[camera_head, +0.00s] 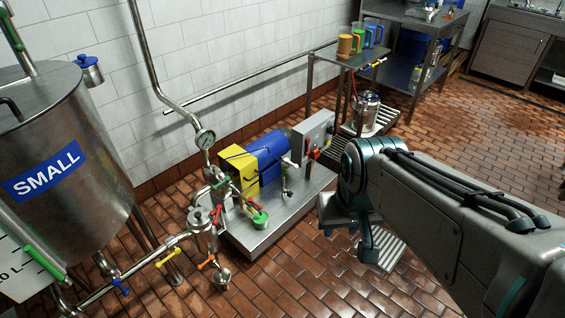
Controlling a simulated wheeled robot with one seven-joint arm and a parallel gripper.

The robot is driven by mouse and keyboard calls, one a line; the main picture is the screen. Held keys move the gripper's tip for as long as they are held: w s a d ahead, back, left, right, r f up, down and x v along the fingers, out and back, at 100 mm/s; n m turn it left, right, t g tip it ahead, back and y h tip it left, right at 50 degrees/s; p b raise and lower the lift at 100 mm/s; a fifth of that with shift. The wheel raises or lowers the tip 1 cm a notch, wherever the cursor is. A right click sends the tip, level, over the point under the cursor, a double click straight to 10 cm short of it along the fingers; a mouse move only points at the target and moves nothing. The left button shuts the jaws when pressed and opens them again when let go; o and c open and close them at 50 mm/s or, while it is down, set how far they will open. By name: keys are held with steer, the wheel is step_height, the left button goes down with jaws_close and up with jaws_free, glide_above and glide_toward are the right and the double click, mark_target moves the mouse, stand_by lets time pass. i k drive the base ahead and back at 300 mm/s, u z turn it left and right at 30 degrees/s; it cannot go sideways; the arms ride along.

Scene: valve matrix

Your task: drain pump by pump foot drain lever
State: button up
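The pump stands on a steel base plate (280,226), with a blue motor (267,158) and a yellow housing (237,166). Pipework with several small coloured levers is at its left front. An orange lever (206,263) is on a foot pipe near the floor. I cannot tell which one is the pump foot drain lever. My gripper (368,250) hangs to the right of the plate, apart from the levers. Its finger opening is not clear.
A steel tank (62,160) marked SMALL stands at the left. Yellow (168,257) and blue (120,287) levers sit on the low pipe. A small table (348,57) holds coloured jugs. Tiled floor is open in front.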

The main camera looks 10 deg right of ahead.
mark_target(256, 205)
steer(key=z, duration=0.2)
steer(key=i, duration=1)
steer(key=u, duration=0.5)
steer(key=i, duration=0.75)
steer(key=u, duration=0.45)
